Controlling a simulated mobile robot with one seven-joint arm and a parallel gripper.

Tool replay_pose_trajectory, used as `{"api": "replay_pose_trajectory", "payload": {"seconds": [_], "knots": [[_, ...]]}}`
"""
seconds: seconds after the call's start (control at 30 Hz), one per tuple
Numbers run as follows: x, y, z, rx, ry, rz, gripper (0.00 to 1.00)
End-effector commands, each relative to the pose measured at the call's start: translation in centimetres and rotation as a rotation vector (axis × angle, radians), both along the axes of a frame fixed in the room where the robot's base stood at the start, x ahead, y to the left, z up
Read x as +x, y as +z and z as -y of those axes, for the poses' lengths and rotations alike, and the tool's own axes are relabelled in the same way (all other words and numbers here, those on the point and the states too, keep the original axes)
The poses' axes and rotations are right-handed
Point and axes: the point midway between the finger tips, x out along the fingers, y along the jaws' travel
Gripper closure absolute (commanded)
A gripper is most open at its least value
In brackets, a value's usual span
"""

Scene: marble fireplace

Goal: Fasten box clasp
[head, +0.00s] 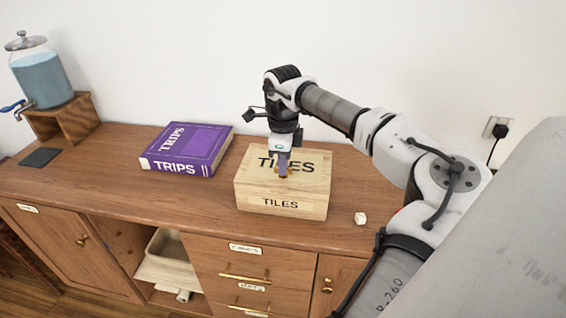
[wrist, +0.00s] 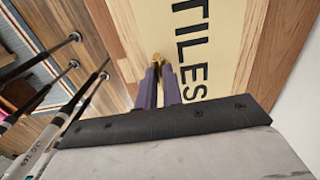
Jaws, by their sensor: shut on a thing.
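The wooden box (head: 300,187) sits on the wooden cabinet top, marked TILES on its lid and front. Its lid looks down flat. My gripper (head: 283,168) is over the middle of the lid, pointing down and hiding part of the lettering. In the wrist view its two purple fingers (wrist: 158,82) lie close together beside the TILES lettering. They are shut on a small brass piece, which appears to be the box clasp (wrist: 157,59). The fingers hide most of it, and I cannot tell whether it is fastened.
A purple TRIPS book (head: 187,147) lies left of the box. A glass drink dispenser (head: 42,75) stands on a wooden stand (head: 65,118) at far left. Some cabinet top between stand and book is clear.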

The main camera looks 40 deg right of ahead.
Motion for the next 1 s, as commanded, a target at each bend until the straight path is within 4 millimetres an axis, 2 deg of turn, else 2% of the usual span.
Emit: {"api": "replay_pose_trajectory", "payload": {"seconds": [0.23,0.27,0.3,0.4,0.43,0.77,0.87,1.0], "knots": [[0.0,0.0,0.0,0.000,0.001,0.000,1.00],[0.0,0.0,0.0,0.000,0.001,0.000,0.90],[0.0,0.0,0.0,0.000,0.001,0.000,0.84],[0.0,0.0,0.0,0.000,0.000,0.000,0.71],[0.0,0.0,0.0,0.000,0.000,0.000,0.70],[0.0,0.4,0.0,-0.001,-0.001,0.001,0.70],[0.0,1.5,0.1,-0.002,-0.001,0.001,0.70],[0.1,4.3,0.1,-0.004,-0.002,0.003,0.70]]}}
